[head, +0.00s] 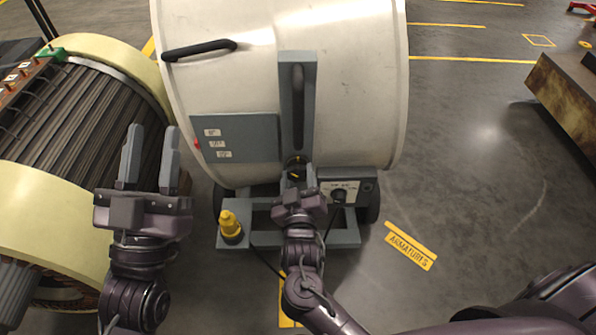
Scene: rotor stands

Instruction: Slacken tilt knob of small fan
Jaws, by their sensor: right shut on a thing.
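The small fan is a white drum (350,90) on a grey wheeled base, with a grey upright bracket on its near side. The tilt knob (294,161), black with a yellow mark, sits at the foot of that bracket. My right gripper (296,178) reaches up to the knob from below and is shut on it; its fingertips are largely hidden by the hand and knob. My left gripper (151,150) is open and empty, fingers pointing up, left of the fan and in front of the wound rotor.
A wound rotor (85,125) with cream end bands stands at the left. The fan base carries a yellow knob or beacon (231,226) and a control box (348,190). A rusty-topped bench (570,95) is at right. The floor between is clear, with yellow markings.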

